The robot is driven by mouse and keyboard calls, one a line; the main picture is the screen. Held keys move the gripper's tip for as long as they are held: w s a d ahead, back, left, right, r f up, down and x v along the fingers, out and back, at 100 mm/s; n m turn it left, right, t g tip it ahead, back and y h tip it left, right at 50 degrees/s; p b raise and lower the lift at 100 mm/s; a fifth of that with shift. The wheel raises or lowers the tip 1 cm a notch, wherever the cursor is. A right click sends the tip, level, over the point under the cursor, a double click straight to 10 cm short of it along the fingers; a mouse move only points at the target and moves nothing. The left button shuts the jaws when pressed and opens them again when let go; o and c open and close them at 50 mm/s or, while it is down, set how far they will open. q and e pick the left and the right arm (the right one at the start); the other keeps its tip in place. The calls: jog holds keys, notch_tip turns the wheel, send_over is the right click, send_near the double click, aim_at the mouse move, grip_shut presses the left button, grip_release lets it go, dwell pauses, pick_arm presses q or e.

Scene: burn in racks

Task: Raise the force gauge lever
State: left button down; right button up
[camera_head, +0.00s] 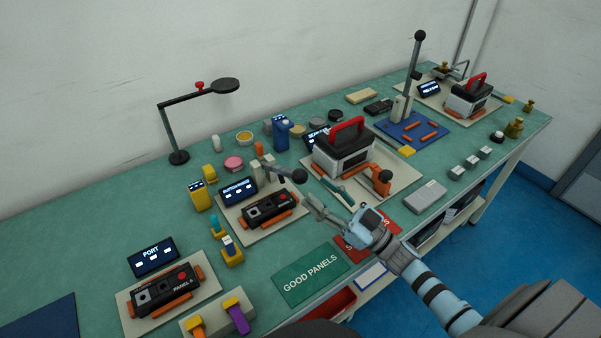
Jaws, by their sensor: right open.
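A lever with a black ball knob (299,175) sticks out over the tray of the station with a blue-lit display (239,191); this looks like the force gauge lever. It lies nearly level, above a black panel unit (270,207) with a red button. My right gripper (316,197) reaches in from the lower right, open and empty, with its fingertips just below and right of the knob. I cannot tell whether they touch it. My left gripper is not in view.
A black and white device with a red handle (344,150) and an orange clamp (380,180) stand right of my gripper. A tall upright lever (413,70) stands farther back. The green GOOD PANELS mat (310,275) in front is clear.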

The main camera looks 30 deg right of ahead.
aim_at(300, 177)
jog(key=x, duration=0.6)
jog(key=shift+w+a+f, duration=0.1)
jog(key=shift+w+a, duration=0.05)
jog(key=shift+w, duration=0.3)
jog(key=shift+s, duration=0.1)
jog(key=shift+c, duration=0.5)
grip_shut()
